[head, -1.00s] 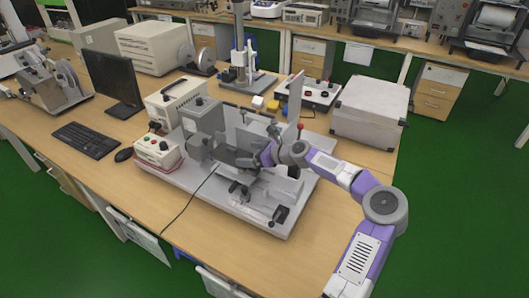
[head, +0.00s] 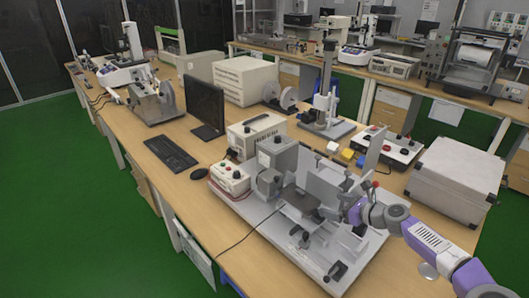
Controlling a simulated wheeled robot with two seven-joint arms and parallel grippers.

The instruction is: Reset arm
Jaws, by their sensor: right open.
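My right arm comes in from the lower right, purple and white. Its gripper (head: 352,211) is over the right part of the grey testing machine (head: 290,240), to the right of the machine's dark flat plate (head: 303,201). The gripper is open; its fingers are small and partly lost against the grey metal parts. I see nothing held in it. My left arm and gripper are not in view.
The machine stands on a wooden bench beside a control box (head: 230,180), a monitor (head: 205,105), a keyboard (head: 170,153) and a mouse (head: 199,173). A large grey case (head: 457,178) stands close behind my right arm. Green floor (head: 60,220) is clear at left.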

